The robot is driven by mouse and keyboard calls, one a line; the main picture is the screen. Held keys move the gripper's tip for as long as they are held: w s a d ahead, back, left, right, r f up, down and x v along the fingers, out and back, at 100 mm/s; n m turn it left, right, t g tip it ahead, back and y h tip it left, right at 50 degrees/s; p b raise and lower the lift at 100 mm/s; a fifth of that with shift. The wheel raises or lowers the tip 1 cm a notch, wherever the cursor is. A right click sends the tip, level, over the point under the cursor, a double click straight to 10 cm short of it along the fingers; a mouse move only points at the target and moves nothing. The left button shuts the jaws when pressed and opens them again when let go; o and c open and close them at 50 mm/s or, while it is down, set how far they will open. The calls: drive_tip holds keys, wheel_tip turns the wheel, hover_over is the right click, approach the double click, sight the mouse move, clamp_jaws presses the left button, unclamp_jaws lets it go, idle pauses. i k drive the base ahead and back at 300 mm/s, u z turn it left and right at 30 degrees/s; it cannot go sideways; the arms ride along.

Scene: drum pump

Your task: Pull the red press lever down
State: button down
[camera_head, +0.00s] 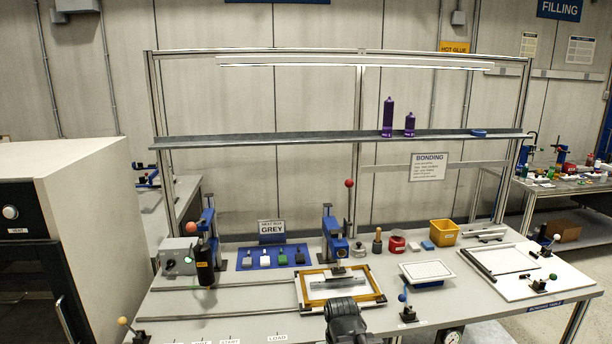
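A blue bench press (337,246) stands at the middle of the bonding table, behind a wooden-edged frame. A lever with a red ball knob (349,183) rises nearly upright beside the press, with the knob well above the press body. My gripper (345,306) is dark and shows at the bottom centre, in front of the wooden-edged frame. It is apart from the lever and well below the knob in the picture. Its fingers are too dark and foreshortened to tell whether they are open or shut.
The wooden-edged frame (374,299) lies between my gripper and the press. A second blue press (208,220) with an orange-red knob (191,228) stands at left. A blue mat (246,264) holds several small blocks. A white plate (426,271) lies at right. A shelf (290,139) spans above.

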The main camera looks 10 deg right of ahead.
sight(349, 182)
drive_tip(key=u, duration=0.45)
drive_tip(key=i, duration=1.3)
drive_tip(key=u, duration=0.3)
